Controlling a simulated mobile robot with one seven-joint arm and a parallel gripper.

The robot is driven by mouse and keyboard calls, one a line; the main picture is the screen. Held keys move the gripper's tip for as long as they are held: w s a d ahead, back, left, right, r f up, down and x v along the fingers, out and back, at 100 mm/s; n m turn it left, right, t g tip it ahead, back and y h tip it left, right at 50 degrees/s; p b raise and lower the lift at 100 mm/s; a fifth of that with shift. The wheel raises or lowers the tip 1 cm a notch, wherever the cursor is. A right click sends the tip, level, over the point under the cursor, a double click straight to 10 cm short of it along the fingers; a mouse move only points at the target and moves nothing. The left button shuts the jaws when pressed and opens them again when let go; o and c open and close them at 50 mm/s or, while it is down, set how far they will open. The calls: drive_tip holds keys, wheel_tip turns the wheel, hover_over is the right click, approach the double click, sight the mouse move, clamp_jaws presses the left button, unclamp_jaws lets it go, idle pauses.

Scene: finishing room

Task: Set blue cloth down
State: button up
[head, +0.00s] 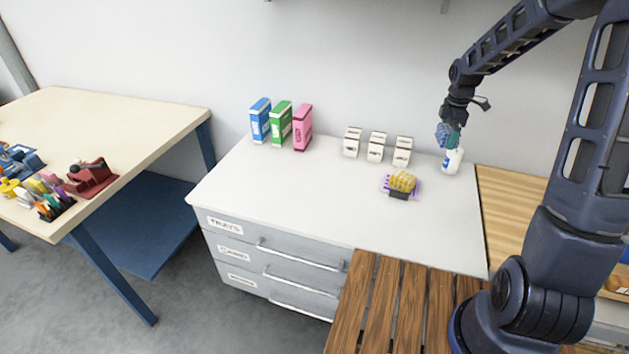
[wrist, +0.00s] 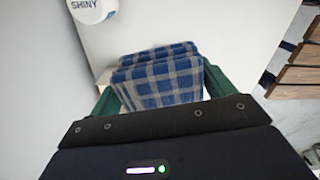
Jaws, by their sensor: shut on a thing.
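My gripper (head: 448,137) is above the back right of the white cabinet top (head: 310,184). Its green fingers are shut on the blue cloth (head: 441,132). In the wrist view the blue cloth (wrist: 160,78) is a folded blue and grey checked bundle between both fingers (wrist: 160,92). A white bottle (head: 452,161) stands just below and beside the gripper. The same white bottle (wrist: 92,10), lettered SHINY, shows at the upper left of the wrist view. The gap between the cloth and the cabinet top is hard to judge.
A yellow ridged item (head: 403,181) lies on a purple-edged base near the bottle. Three small white boxes (head: 376,147) stand behind it. Blue, green (head: 279,125) and pink binders stand at the back left. The cabinet top's left and front are clear. A slatted wooden surface (head: 400,300) adjoins the front.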

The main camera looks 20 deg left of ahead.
drive_tip(key=a+n, duration=0.4)
drive_tip(key=a, duration=0.7)
drive_tip(key=n, duration=1.1)
hover_over(308, 182)
wheel_tip(308, 182, down, 20)
drive_tip(key=shift+d+r, duration=0.1)
drive_tip(key=shift+f, duration=0.2)
drive_tip(key=o, duration=0.9)
wheel_tip(308, 182, up, 12)
drive_tip(key=shift+r, duration=0.2)
